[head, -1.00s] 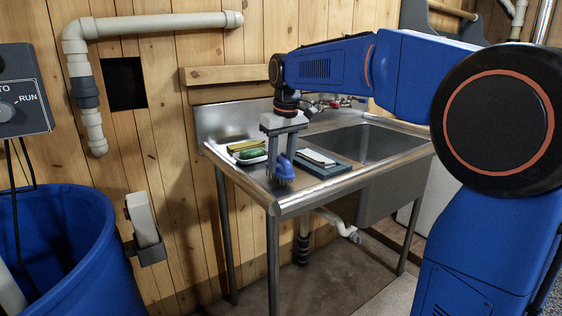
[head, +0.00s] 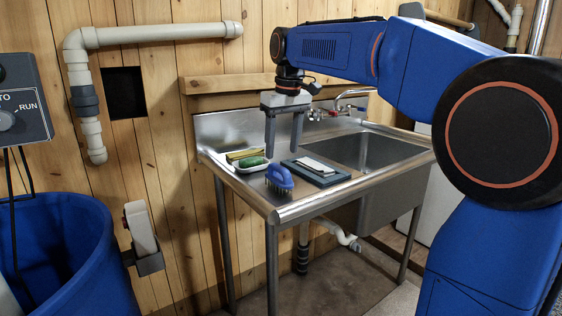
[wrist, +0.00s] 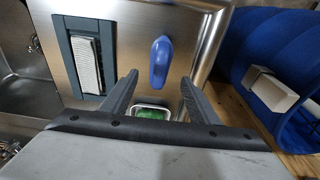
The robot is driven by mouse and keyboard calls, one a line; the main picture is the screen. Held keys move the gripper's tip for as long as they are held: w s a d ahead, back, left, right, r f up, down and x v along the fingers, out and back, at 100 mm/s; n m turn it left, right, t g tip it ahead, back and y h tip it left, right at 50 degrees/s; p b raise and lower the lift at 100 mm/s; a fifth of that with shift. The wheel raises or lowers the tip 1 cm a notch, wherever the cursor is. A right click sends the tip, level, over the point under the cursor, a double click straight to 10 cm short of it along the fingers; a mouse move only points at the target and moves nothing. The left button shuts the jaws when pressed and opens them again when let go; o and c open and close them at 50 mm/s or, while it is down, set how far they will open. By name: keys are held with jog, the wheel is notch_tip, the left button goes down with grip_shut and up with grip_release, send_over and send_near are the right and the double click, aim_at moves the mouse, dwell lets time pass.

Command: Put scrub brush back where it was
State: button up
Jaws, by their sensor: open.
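The scrub brush (head: 279,179) has a blue handle and bristles facing down. It stands on the steel drainboard (head: 262,200) near its front edge, left of the dark tray. It also shows in the wrist view (wrist: 160,62), beyond the fingertips. My gripper (head: 285,158) is open and empty, raised above and behind the brush, with its fingers pointing down. In the wrist view the two fingers (wrist: 160,82) are spread wide, with the brush apart from both.
A dark tray (head: 338,179) with a pale flat block (head: 317,165) lies right of the brush. A white dish (head: 238,167) with a green item (head: 252,162) stands behind left. The sink basin (head: 375,148) and faucet (head: 345,103) are farther right. A blue barrel (head: 60,250) stands at left.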

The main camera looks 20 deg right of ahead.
aim_at(284, 168)
jog(key=shift+s+d+r, duration=0.1)
jog(key=shift+s+r, duration=0.05)
jog(key=shift+r, duration=0.9)
jog(key=shift+s+r, duration=0.15)
jog(key=shift+r, duration=0.9)
jog(key=shift+s, duration=0.1)
jog(key=s+d+f+m+t, duration=0.1)
jog(key=s+d+f, duration=0.2)
jog(key=s+f, duration=1.1)
jog(key=s+d+f+m+t, duration=0.2)
jog(key=s+d+f, duration=0.1)
jog(key=s+f, duration=1.2)
jog(key=shift+s+d+m+h, duration=0.2)
jog(key=shift+s+m+h, duration=0.1)
jog(key=shift+s, duration=0.95)
